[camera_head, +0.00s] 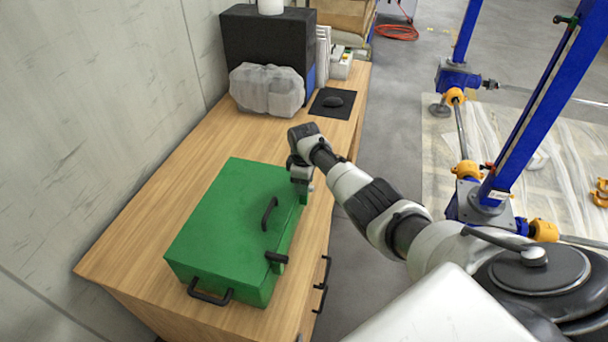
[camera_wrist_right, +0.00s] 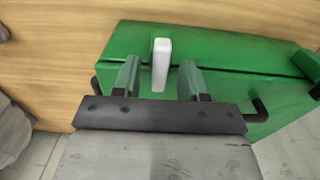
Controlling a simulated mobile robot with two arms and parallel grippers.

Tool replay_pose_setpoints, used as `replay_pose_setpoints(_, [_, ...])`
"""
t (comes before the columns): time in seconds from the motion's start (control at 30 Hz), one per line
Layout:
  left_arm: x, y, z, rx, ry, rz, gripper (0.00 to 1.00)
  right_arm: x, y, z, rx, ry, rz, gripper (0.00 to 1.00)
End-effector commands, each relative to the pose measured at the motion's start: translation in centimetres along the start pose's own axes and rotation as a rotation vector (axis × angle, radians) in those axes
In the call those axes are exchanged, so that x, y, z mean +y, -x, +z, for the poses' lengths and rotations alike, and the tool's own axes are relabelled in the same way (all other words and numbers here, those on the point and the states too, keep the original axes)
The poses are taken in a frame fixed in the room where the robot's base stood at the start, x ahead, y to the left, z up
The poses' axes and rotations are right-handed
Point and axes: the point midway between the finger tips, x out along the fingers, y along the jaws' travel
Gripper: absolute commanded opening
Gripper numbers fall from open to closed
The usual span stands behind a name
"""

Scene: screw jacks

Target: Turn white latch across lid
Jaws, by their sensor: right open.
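A green box (camera_head: 224,218) with a closed lid sits on the wooden desk; its side also shows in the right wrist view (camera_wrist_right: 225,50). The white latch (camera_wrist_right: 161,62) shows in the right wrist view as a short upright bar on the box near the lid seam. My right gripper (camera_wrist_right: 157,75) is open, with one finger on each side of the latch; I cannot tell whether they touch it. In the head view my right gripper (camera_head: 301,182) is at the box's far right corner and hides the latch. My left gripper is not in view.
Black handles (camera_head: 269,213) (camera_head: 209,293) stick out from the box. A dark latch (camera_head: 276,258) sits on its right edge. A bagged object (camera_head: 267,90), a black mat (camera_head: 332,103) and a dark case (camera_head: 267,42) stand at the far end of the desk (camera_head: 190,190). Blue jack posts stand at right.

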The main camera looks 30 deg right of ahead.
Motion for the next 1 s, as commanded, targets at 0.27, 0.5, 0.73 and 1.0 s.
replay_pose_setpoints(0.27, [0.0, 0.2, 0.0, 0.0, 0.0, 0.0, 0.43, 0.1, 4.8, 0.0, 0.005, 0.001, 0.006, 0.43])
replay_pose_setpoints(0.5, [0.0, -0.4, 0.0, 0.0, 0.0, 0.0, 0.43, 0.1, 8.9, -0.1, 0.005, 0.0, 0.004, 0.43])
replay_pose_setpoints(0.73, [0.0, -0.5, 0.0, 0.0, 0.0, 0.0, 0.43, 0.0, 10.4, 0.0, 0.002, 0.0, 0.002, 0.43])
replay_pose_setpoints(1.0, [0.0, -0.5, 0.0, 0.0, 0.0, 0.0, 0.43, 0.0, 10.5, 0.0, 0.002, 0.0, 0.002, 0.43])
